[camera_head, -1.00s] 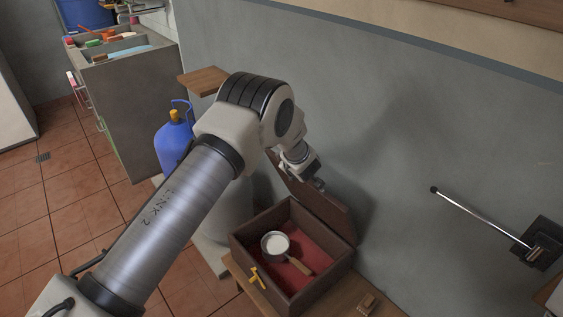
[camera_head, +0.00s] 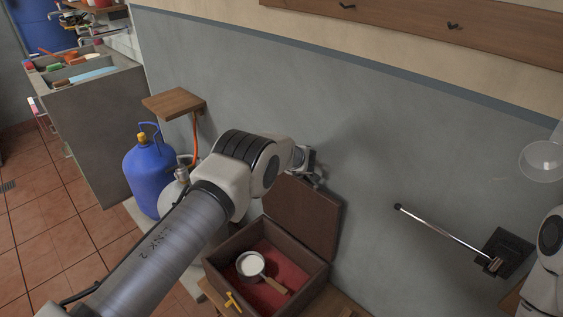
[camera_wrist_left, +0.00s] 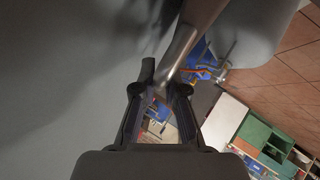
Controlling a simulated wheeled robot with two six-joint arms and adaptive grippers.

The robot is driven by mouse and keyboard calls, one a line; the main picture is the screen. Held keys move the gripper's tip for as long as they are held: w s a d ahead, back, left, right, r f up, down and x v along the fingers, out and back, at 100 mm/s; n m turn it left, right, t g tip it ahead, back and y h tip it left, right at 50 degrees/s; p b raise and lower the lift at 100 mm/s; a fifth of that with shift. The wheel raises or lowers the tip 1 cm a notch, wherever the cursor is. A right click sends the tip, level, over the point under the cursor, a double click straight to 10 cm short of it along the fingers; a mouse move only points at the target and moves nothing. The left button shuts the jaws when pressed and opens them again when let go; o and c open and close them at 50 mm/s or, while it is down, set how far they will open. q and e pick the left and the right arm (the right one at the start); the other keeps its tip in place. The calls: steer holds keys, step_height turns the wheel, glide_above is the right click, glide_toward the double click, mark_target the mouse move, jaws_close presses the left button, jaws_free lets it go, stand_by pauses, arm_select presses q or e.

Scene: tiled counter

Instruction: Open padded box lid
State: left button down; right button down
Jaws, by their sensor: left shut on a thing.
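The brown padded box (camera_head: 318,282) stands on a wooden surface against the wall, its red inside showing. Its lid (camera_head: 302,218) stands raised, tilted up at the back near the grey wall. A round white-faced thing with a wooden handle (camera_head: 251,265) lies inside the box. My left gripper (camera_head: 314,172) is at the lid's upper edge and shut on it. In the left wrist view my left gripper's dark fingers (camera_wrist_left: 162,88) stand before a grey surface; the grip itself is hard to make out. My right gripper is out of view; only part of that arm shows at the right edge.
A blue gas bottle (camera_head: 152,176) and a small wooden shelf (camera_head: 174,103) are left of the box. A metal rod (camera_head: 440,229) sticks out from a black wall bracket at right. A yellow item (camera_head: 233,301) is at the box's front edge.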

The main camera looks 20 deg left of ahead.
arm_select(q)
steer(key=c, duration=1.2)
jaws_free()
steer(key=shift+a, duration=0.1)
steer(key=v, duration=1.2)
